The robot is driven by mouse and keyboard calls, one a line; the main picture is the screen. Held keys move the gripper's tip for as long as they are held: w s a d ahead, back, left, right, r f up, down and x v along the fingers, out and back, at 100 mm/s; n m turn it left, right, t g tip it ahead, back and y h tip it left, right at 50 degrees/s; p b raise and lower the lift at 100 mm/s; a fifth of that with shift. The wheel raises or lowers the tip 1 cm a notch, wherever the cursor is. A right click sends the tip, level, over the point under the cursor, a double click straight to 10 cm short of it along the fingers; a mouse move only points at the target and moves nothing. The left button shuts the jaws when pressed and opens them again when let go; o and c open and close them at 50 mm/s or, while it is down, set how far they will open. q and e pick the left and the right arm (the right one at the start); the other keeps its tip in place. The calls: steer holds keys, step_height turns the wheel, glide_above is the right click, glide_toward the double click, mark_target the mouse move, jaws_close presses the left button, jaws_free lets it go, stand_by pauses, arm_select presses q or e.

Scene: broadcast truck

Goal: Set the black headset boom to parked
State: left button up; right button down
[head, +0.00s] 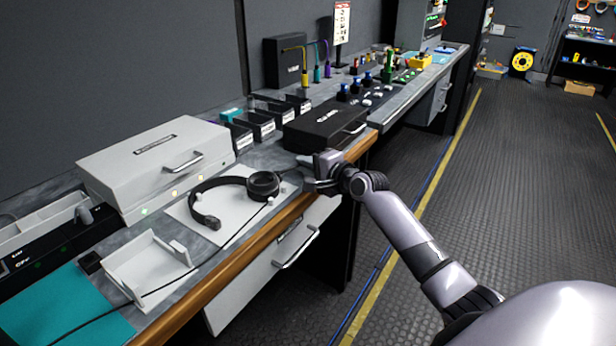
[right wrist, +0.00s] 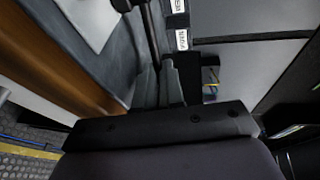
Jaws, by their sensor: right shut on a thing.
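The black headset (head: 263,184) lies on a pale mat (head: 186,214) on the grey counter, its band curving left and one ear cup to the right. My right gripper (head: 314,172) is just right of that ear cup, low over the counter near its wooden front edge. In the right wrist view, the grey fingers (right wrist: 170,85) are shut on a slim black bar, which appears to be the headset boom (right wrist: 152,35). The boom's far end is hidden by the fingers. My left gripper is not in view.
A grey case (head: 155,165) stands behind the headset. A black case (head: 325,125) sits just beyond my right gripper. A white tray (head: 150,268) is at the near left, and a thin cable runs along the counter. The aisle floor at right is clear.

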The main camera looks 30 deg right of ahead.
steer(key=shift+w+f+n+y+b, duration=0.35)
steer(key=shift+y+b, duration=0.25)
steer(key=shift+b, duration=0.35)
steer(key=shift+r+n+b, duration=0.15)
steer(key=shift+n+b, duration=0.1)
steer(key=shift+b, duration=0.5)
steer(key=shift+w+r+y, duration=0.1)
steer(key=shift+r+y, duration=0.05)
steer(key=shift+y, duration=0.35)
steer(key=c, duration=1.5)
jaws_free()
steer(key=shift+p+v, duration=0.3)
steer(key=shift+v, duration=3.35)
